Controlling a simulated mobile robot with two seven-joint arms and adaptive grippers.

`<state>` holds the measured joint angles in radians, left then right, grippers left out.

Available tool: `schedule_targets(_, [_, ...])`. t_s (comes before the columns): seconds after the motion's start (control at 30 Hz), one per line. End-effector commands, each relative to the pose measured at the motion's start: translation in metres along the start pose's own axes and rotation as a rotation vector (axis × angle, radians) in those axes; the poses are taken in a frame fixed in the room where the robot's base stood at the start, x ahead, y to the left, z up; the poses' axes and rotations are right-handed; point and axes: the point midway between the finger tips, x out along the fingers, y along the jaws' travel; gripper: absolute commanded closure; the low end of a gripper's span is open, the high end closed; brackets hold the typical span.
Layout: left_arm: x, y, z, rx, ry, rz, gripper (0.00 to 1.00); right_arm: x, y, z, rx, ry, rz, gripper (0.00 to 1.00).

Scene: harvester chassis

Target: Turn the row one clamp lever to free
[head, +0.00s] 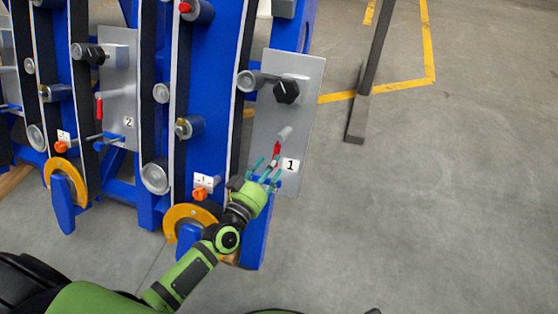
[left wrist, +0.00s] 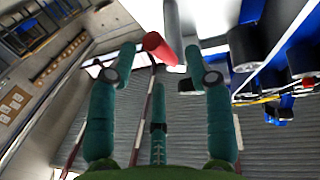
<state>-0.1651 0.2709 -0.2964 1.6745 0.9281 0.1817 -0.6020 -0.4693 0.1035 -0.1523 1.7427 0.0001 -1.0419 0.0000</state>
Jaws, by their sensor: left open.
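The row one clamp lever has a red grip (head: 277,149) and a grey shaft, on the grey panel (head: 302,112) labelled 1. In the head view the red grip hangs down just above my left fingertips. My left gripper (head: 267,170) is open in front of the lower part of this panel. In the left wrist view the red grip (left wrist: 157,46) shows between the tips of my two upper fingers, with the grey shaft (left wrist: 172,18) behind it. The fingers are spread; I cannot tell whether they touch the lever. My right gripper is not in view.
A black knob (head: 286,92) sits above the lever. A second panel (head: 117,75) labelled 2, with its own red lever (head: 99,107), is to the left. A yellow-orange wheel (head: 176,216) and an orange knob (head: 200,194) are beside my arm.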

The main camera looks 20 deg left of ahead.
Motion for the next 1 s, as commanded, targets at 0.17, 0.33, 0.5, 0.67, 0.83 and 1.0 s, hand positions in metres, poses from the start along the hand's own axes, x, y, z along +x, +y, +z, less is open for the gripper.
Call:
schedule_targets(0.17, [0.027, 0.000, 0.001, -0.001, 0.001, -0.001, 0.49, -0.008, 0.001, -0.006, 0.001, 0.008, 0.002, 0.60])
schedule_targets(0.33, [0.040, 0.000, 0.001, 0.000, -0.001, -0.001, 0.49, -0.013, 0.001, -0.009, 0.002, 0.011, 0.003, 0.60])
schedule_targets(0.5, [0.041, 0.000, 0.001, 0.000, -0.003, 0.000, 0.49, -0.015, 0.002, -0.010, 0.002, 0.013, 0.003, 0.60])
schedule_targets(0.67, [0.041, 0.000, 0.001, 0.000, -0.003, 0.000, 0.69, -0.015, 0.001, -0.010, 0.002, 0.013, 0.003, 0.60])
schedule_targets(0.83, [0.041, 0.000, 0.001, 0.000, -0.003, -0.001, 1.00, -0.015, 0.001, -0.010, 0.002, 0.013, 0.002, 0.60])
schedule_targets(1.0, [0.041, 0.000, 0.001, -0.005, -0.002, -0.003, 1.00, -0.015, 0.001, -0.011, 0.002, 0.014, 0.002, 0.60])
